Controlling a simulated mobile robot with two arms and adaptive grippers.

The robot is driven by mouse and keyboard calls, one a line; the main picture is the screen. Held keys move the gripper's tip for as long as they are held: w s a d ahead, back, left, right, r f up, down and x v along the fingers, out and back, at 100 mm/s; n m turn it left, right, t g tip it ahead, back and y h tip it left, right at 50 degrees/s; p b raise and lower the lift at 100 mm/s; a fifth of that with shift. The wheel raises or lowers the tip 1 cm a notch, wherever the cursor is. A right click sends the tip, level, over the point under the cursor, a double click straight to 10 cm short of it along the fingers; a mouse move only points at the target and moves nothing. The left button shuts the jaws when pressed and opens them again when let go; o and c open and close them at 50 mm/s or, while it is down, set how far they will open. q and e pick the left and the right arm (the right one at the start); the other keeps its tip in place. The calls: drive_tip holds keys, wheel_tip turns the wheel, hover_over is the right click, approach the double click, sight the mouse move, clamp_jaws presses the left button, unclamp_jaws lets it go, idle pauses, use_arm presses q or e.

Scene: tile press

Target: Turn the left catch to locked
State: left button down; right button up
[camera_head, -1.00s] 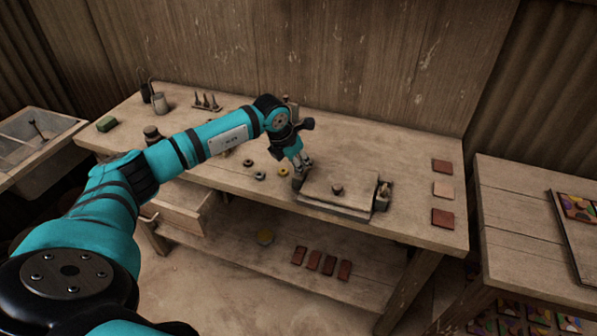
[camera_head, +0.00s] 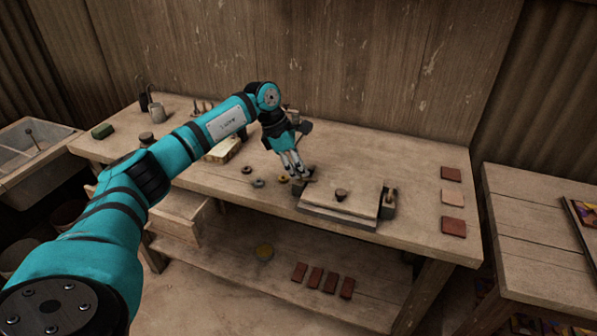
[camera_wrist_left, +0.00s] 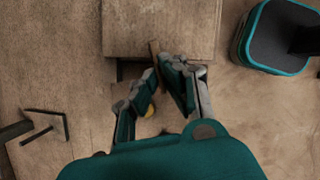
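The tile press (camera_head: 340,211) sits on the workbench, with a flat lid and a dark round knob (camera_head: 341,194) on top. Its pale lid also shows at the top of the left wrist view (camera_wrist_left: 160,28). My left gripper (camera_head: 300,177) reaches down at the press's left end. In the left wrist view its fingers converge on a thin brown lever, the left catch (camera_wrist_left: 154,47), and appear shut on it. The fingers hide much of the catch. The right catch (camera_head: 388,196) stands at the press's right end. My right gripper is out of view.
Small rings (camera_head: 258,183) lie left of the press. Red and pale tiles (camera_head: 453,197) lie at the bench's right end. A block (camera_head: 223,150) lies behind my left arm. An open drawer (camera_head: 182,214) juts from the bench front. Bare bench top lies behind the press.

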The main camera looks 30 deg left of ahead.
use_arm(q)
drive_tip(key=shift+r+m, duration=0.1)
drive_tip(key=shift+m, duration=0.3)
drive_tip(key=c, duration=1.5)
unclamp_jaws()
drive_tip(key=v, duration=1.2)
drive_tip(key=shift+w, duration=0.15)
